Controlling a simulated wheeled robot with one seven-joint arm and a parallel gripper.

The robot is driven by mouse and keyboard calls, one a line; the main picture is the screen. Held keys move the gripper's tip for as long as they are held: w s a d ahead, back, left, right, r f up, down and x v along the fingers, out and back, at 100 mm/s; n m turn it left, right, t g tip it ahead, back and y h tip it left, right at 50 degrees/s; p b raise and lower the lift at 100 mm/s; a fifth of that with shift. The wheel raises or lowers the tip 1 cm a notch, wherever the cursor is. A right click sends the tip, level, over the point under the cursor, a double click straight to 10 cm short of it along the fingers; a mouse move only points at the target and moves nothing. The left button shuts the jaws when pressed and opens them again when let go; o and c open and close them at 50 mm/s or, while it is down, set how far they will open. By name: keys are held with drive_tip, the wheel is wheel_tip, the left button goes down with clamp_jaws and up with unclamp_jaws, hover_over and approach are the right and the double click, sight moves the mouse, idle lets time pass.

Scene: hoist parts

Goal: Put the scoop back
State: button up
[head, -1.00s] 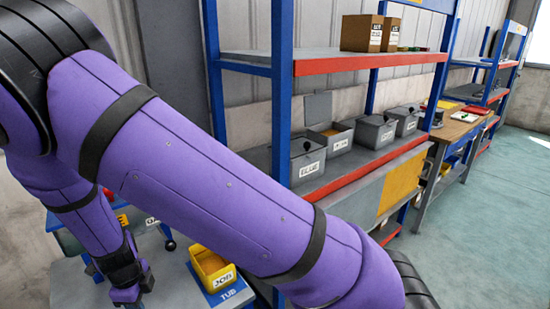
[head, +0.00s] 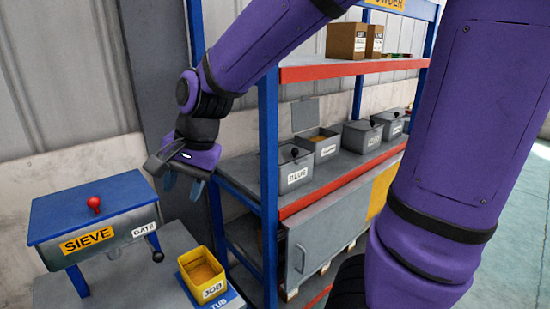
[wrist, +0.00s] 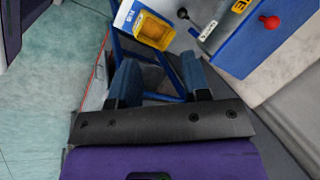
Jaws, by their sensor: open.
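I cannot make out a scoop in either view. My gripper (head: 183,186) is open and empty, in the air above and behind the yellow JOB tub, between the sieve and the shelf rack. Its two blue fingers stand apart in the wrist view (wrist: 160,84). The JOB tub (head: 187,277) holds tan powder and stands on a blue TUB plate (head: 232,303); the tub also shows in the wrist view (wrist: 154,30). Grey lidded bins stand on the rack's middle shelf, among them one labelled like BLUE (head: 293,176) and one with its lid up and tan contents (head: 322,152).
A blue sieve box (head: 92,210) with a red knob and a GATE lever (head: 157,256) stands left of the tub on a grey bench (head: 125,285). The rack's blue post (head: 268,150) rises right of my gripper. Cardboard boxes (head: 345,41) sit on the upper shelf.

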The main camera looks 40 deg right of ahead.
drive_tip(key=s+d+r+n+t+h, duration=0.1)
drive_tip(key=s+d+r+n, duration=0.2)
drive_tip(key=s, duration=0.4)
drive_tip(key=s+d+r+n+t+h, duration=0.1)
drive_tip(key=s+d+r+n, duration=0.3)
drive_tip(key=s+d+n, duration=0.2)
drive_tip(key=shift+s+d+r+t+h, duration=0.25)
drive_tip(key=shift+s+t+h, duration=0.15)
drive_tip(key=shift+s, duration=0.6)
drive_tip(key=shift+d, duration=0.1)
